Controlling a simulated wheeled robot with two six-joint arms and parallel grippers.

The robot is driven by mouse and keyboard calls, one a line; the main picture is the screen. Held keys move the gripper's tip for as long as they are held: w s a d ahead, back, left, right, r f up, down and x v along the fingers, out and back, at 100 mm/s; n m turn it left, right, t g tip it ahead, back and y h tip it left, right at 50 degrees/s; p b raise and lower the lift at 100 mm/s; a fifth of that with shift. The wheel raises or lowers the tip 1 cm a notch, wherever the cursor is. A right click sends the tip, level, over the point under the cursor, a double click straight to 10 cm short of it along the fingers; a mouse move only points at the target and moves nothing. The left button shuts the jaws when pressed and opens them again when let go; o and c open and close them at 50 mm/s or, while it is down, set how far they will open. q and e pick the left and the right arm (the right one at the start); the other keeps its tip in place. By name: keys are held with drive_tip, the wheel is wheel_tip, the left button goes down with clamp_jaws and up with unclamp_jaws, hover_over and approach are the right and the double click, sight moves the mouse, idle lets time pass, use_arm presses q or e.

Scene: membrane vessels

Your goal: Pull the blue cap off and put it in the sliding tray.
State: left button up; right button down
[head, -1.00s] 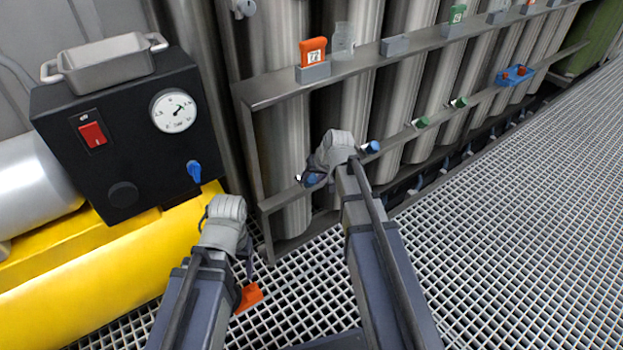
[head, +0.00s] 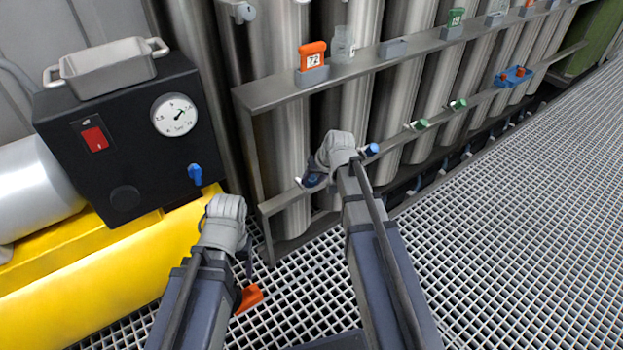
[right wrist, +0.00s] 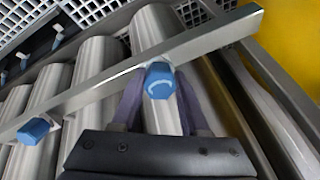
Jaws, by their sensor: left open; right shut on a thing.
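The blue cap (right wrist: 159,80) sits on the end of a fitting at the lower rail (right wrist: 110,78). My right gripper (right wrist: 160,98) is shut on it, one finger on each side. In the head view this gripper (head: 317,174) is at the near end of the rail and mostly covers the cap (head: 311,182). The cap still appears in line with the rail; I cannot tell whether it has come loose. A blue tray (head: 515,78) with red caps is far along the rail; I cannot tell whether it slides. My left gripper (head: 224,222) is open, low left, its fingers largely hidden.
A second blue cap (head: 371,149) is close right of my right gripper, with green caps (head: 421,124) beyond. An upper shelf (head: 270,88) holds an orange tag (head: 312,56). A black box (head: 125,140) carries a grey tray (head: 108,70). The grating (head: 520,220) right is clear.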

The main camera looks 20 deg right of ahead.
use_arm(q)
drive_tip(key=shift+r+p, duration=1.75)
drive_tip(key=shift+r, duration=0.15)
use_arm(e)
drive_tip(key=shift+v, duration=2.15)
drive_tip(key=shift+s, duration=0.15)
